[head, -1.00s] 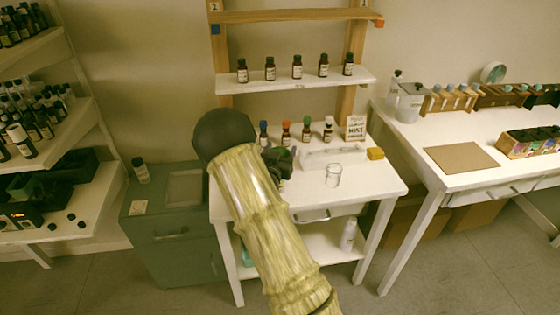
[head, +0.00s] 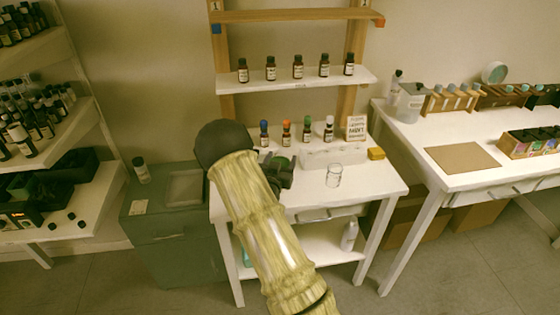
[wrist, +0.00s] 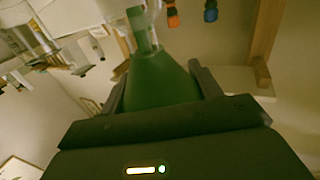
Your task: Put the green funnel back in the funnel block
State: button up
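The green funnel (wrist: 160,80) fills the space between my gripper's two fingers in the wrist view, its narrow stem pointing away from the palm. My gripper (wrist: 162,88) is shut on it. In the head view only a bit of the green funnel (head: 283,161) shows beside my dark gripper (head: 281,174), above the white table's left part; my arm hides the rest. A long white block (head: 335,156), which looks like the funnel block, sits on the table just right of my gripper. Its holes are too small to make out.
Several capped bottles (head: 307,130) and a small sign (head: 356,128) stand behind. The table's front right (head: 375,180) is clear.

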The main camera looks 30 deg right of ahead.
jog(key=o, duration=0.4)
jog(key=shift+o, duration=0.2)
jog(key=shift+s+p, duration=0.15)
jog(key=shift+p, duration=0.3)
jog(key=r+b+v, duration=0.1)
jog(key=b+v, duration=0.2)
jog(key=v, duration=1.4)
jog(key=shift+a, duration=0.2)
jog(key=shift+f, duration=0.1)
